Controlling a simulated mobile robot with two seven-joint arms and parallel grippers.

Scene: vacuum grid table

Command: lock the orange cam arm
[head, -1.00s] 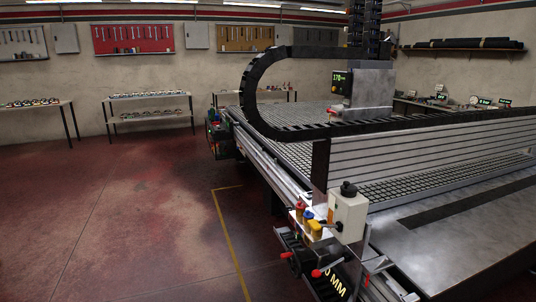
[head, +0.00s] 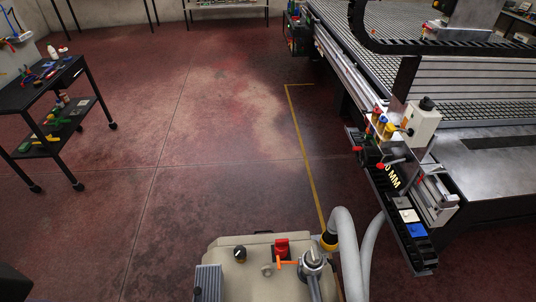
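A small orange bar (head: 288,263), which looks like the orange cam arm, lies on top of a beige machine housing (head: 225,262) at the bottom of the head view. It runs roughly level between a pale round knob (head: 267,270) and a grey metal fitting (head: 312,258). A red block-shaped part (head: 281,246) stands just behind it. The bar is too small to tell its exact position against the fitting. Neither of my grippers is in view.
A grey hose (head: 345,235) rises beside the housing. The vacuum grid table (head: 385,60) is at the right, its front corner carrying a white control box (head: 422,122) and a black tray (head: 415,255). A black tool cart (head: 45,85) stands left. The floor between is clear.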

